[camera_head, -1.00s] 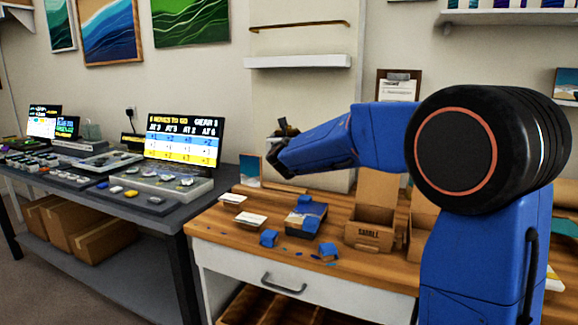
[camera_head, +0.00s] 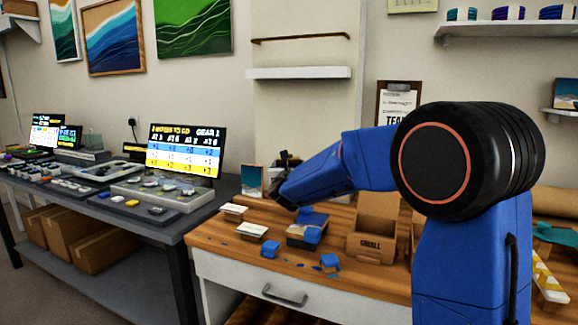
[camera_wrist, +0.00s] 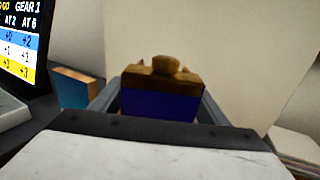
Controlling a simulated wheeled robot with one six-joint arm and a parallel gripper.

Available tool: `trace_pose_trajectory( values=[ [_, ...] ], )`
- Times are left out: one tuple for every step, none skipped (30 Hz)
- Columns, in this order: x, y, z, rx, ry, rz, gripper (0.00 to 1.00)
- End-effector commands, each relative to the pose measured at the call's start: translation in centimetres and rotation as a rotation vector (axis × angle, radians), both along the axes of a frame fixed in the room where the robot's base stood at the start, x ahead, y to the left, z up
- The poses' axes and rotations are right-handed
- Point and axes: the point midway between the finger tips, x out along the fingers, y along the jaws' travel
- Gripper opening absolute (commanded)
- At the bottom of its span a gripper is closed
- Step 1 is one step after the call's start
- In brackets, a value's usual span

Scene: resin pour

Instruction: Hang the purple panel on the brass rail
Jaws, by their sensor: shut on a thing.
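The brass rail (camera_head: 300,39) is fixed to the wall, above a white shelf, and nothing hangs on it. My gripper (camera_head: 284,178) is over the back left of the wooden bench, well below the rail. In the wrist view my gripper (camera_wrist: 160,106) is shut on the purple panel (camera_wrist: 160,104), which has a dark purple-blue face and a brown top edge with a raised knob. The panel is between the two fingers. In the head view it is only a small dark shape near the fingertips, and its lower part is hidden in the wrist view.
The white shelf (camera_head: 298,73) juts out under the rail. A small picture (camera_head: 252,181) stands at the bench's back left. The wooden bench (camera_head: 215,232) holds blue pieces and an open cardboard box (camera_head: 372,246). A lit screen (camera_head: 187,150) stands left.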

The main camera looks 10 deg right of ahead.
Motion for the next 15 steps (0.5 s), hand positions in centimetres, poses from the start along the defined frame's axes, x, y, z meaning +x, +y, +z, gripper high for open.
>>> trace_pose_trajectory(
  values=[
    [0.0,0.0,-0.1,0.0,0.0,0.0,0.38],
    [0.0,0.0,-0.16,-0.001,0.0,0.0,0.38],
    [0.0,0.0,-0.26,-0.001,-0.001,0.0,0.38],
    [-0.01,0.0,-0.33,-0.001,-0.001,0.0,0.38],
    [0.0,0.0,-0.4,-0.001,-0.001,0.0,0.38],
    [0.0,0.0,-0.5,-0.001,-0.001,0.0,0.38],
    [0.0,0.0,-0.57,-0.001,-0.001,0.0,0.38],
    [0.0,0.0,-0.65,-0.001,-0.001,0.0,0.38],
    [-0.01,0.01,-0.74,-0.001,-0.001,0.0,0.38],
    [-0.01,0.0,-0.82,0.0,-0.001,0.0,0.38],
    [-0.01,0.0,-0.82,0.0,0.0,0.0,0.75],
    [-0.01,0.01,-0.81,0.0,0.0,0.0,0.85],
    [-0.01,0.01,-0.81,0.0,0.0,0.0,0.87],
    [-0.01,0.01,-0.81,0.0,0.0,0.0,0.87],
    [0.0,0.0,-0.81,0.0,0.0,0.0,0.87]
  ],
)
